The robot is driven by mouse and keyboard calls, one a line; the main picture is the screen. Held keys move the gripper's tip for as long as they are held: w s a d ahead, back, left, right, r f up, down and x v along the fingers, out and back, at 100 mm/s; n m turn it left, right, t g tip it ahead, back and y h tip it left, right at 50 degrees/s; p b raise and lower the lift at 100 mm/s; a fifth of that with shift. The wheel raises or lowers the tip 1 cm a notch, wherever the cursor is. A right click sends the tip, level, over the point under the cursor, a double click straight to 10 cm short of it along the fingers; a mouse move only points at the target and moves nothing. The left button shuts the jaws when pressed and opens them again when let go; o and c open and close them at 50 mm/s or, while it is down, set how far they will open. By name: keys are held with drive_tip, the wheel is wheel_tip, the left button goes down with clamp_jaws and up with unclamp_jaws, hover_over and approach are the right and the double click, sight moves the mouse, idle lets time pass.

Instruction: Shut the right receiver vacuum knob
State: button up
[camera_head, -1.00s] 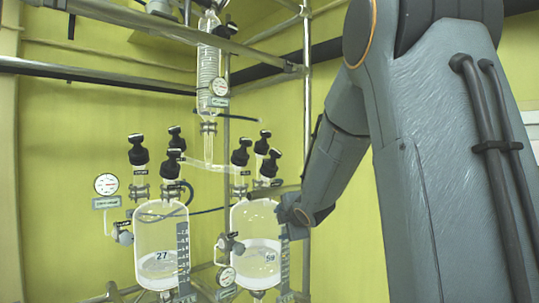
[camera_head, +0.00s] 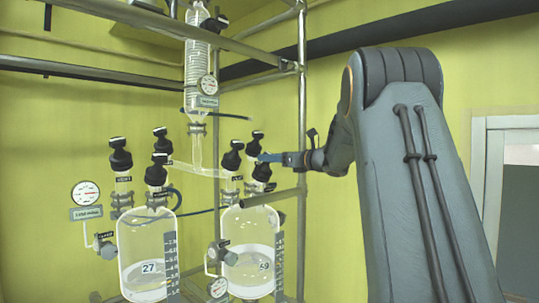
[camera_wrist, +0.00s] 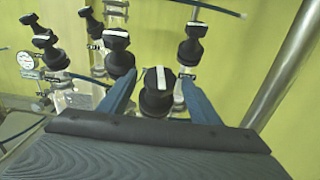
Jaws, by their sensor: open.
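The right receiver (camera_head: 240,228) is a clear glass vessel marked 59, with three black knobs on top. My gripper (camera_head: 268,157) has blue fingers and is at the height of these knobs, on their right. In the wrist view my gripper (camera_wrist: 158,80) is open, with its fingers on either side of the nearest black knob (camera_wrist: 157,100). That knob's white bar runs upright in the picture, while the bars on the two knobs behind it (camera_wrist: 118,58) (camera_wrist: 192,48) run crosswise. I cannot tell whether the fingers touch the knob. The knob labels are too small to read.
The left receiver (camera_head: 145,240), marked 27, stands to the left with its own black knobs (camera_head: 121,157). A glass condenser (camera_head: 198,75) rises behind. A steel post (camera_head: 301,110) stands close on the right. Gauges (camera_head: 86,193) and side valves hang around the vessels.

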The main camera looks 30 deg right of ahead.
drive_tip(key=shift+x, duration=1.05)
drive_tip(key=c, duration=1.1)
drive_tip(key=shift+o, duration=0.2)
drive_tip(key=shift+m+h+b, duration=0.5)
drive_tip(key=shift+h+b, duration=0.1)
drive_tip(key=shift+b, duration=0.1)
